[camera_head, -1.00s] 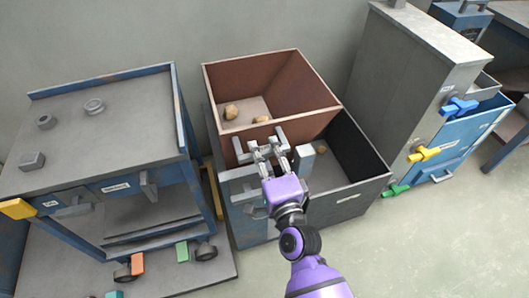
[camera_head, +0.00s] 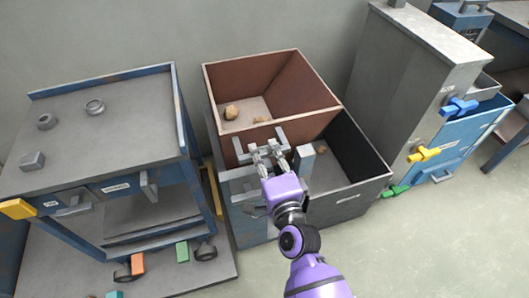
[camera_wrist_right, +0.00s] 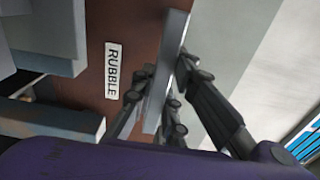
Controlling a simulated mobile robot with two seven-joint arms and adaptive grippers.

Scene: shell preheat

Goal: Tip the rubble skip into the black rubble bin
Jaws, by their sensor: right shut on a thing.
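The rubble skip (camera_head: 300,82) is an open brown box, standing level as far as I can see, with two tan lumps of rubble (camera_head: 232,112) on its grey floor. The black rubble bin (camera_head: 362,150) is an open dark box in front and to the right of the skip. One tan lump (camera_head: 321,150) shows inside it. My right gripper (camera_head: 268,153) is at the skip's front wall. In the right wrist view its fingers are shut on a grey handle bar (camera_wrist_right: 164,80) beside the skip's RUBBLE label (camera_wrist_right: 113,70). My left gripper is out of view.
A blue-framed cart (camera_head: 110,125) with a grey top stands at the left. A tall grey cabinet (camera_head: 395,85) stands at the right, with blue (camera_head: 459,106), yellow (camera_head: 425,154) and green (camera_head: 396,190) handles beside it. The floor at the lower right is clear.

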